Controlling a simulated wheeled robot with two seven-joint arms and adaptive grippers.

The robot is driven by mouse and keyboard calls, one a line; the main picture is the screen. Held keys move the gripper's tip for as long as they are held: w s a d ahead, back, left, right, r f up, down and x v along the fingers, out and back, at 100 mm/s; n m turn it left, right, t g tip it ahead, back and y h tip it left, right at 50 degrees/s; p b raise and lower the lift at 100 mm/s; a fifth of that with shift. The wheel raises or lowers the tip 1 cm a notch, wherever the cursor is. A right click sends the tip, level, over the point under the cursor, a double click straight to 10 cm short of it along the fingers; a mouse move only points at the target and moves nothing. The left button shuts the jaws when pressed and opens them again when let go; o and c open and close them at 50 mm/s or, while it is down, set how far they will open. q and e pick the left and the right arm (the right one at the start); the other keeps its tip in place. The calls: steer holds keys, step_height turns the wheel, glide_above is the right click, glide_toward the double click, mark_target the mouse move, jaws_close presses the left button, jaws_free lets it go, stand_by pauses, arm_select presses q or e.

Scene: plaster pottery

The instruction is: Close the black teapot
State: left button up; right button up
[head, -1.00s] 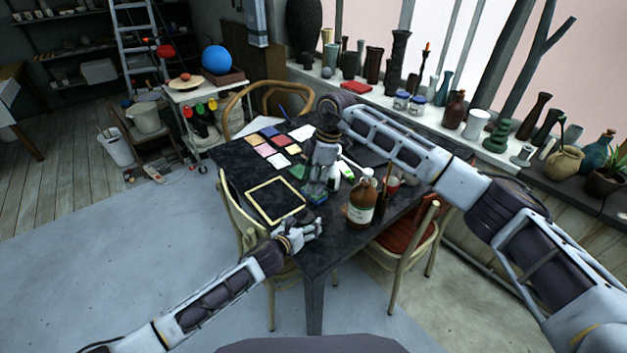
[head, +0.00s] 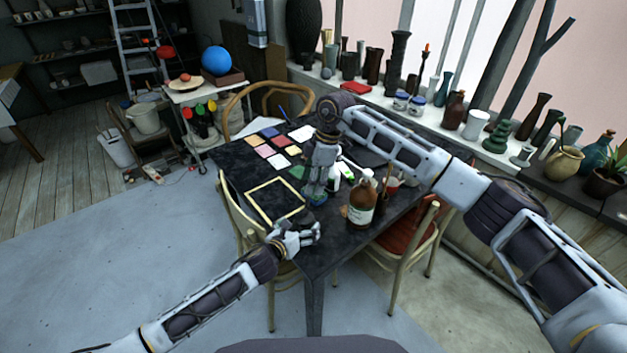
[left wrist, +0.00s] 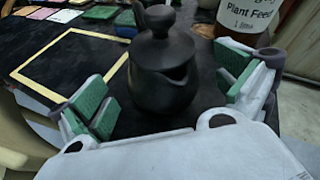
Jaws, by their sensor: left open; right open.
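The black teapot (left wrist: 163,85) stands upright in the left wrist view, its spout toward the camera. Its domed lid (left wrist: 162,48) with a round knob rests on top; I cannot tell whether it is fully seated. In the head view the teapot is small and dark against the black table. My left gripper (head: 308,236) is open at the table's near edge; its green-padded fingers (left wrist: 165,95) stand apart on either side of the teapot, not closed on it. My right gripper (head: 317,190) is open, pointing down over the table just beyond the teapot.
A brown plant feed bottle (head: 361,203) stands close to the right of the teapot. A yellow frame (head: 250,194) lies to the left. Coloured tiles (head: 265,150) lie further back on the black table (head: 235,160). Chairs stand around the table.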

arm_select(q)
steer(key=v, duration=0.9)
steer(key=shift+s, duration=0.25)
stand_by(0.5)
